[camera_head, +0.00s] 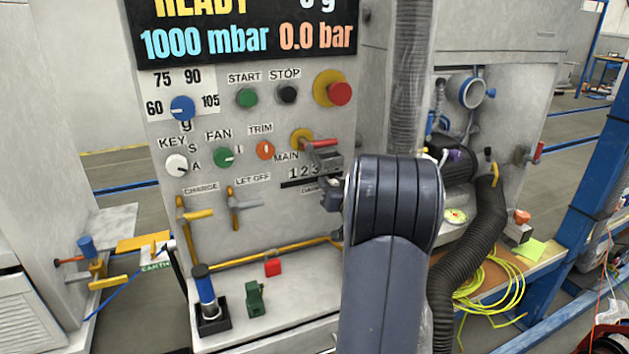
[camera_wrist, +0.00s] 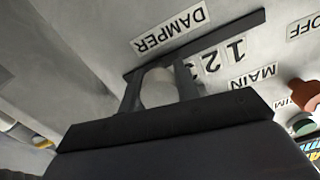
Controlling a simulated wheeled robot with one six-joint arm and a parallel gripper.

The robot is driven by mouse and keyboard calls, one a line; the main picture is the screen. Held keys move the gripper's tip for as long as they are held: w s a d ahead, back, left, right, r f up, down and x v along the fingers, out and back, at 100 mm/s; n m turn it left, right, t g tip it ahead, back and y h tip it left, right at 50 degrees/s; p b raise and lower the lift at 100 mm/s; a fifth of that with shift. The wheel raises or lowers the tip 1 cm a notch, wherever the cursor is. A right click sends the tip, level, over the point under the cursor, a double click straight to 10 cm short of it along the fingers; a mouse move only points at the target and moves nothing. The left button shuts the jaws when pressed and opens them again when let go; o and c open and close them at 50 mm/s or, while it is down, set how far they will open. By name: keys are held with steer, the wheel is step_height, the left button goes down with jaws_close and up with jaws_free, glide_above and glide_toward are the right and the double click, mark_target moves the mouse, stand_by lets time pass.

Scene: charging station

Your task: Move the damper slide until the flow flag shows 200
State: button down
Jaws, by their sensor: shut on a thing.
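The damper slide's pale round knob (camera_wrist: 157,92) sits between the two dark fingers of my gripper (camera_wrist: 160,80) in the wrist view. My gripper is shut on it. The knob is at the dark slot of the damper scale, by the DAMPER label (camera_wrist: 170,28) and the numbers 1, 2 and 3 (camera_wrist: 218,58); this view is upside down. I cannot make out a flow flag reading 200.
A red-handled valve (camera_head: 320,143) sits just above my gripper. The panel holds a blue dial (camera_head: 182,108), yellow levers (camera_head: 183,222) and a red stop button (camera_head: 340,93). A black corrugated hose (camera_head: 470,250) and yellow cable (camera_head: 497,285) lie right of my arm.

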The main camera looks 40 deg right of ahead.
steer(key=shift+d, duration=0.25)
steer(key=c, duration=1.1)
jaws_free()
steer(key=shift+o, duration=0.2)
steer(key=shift+s, duration=0.2)
steer(key=v, duration=1)
steer(key=shift+s, duration=0.25)
steer(key=shift+a, duration=0.1)
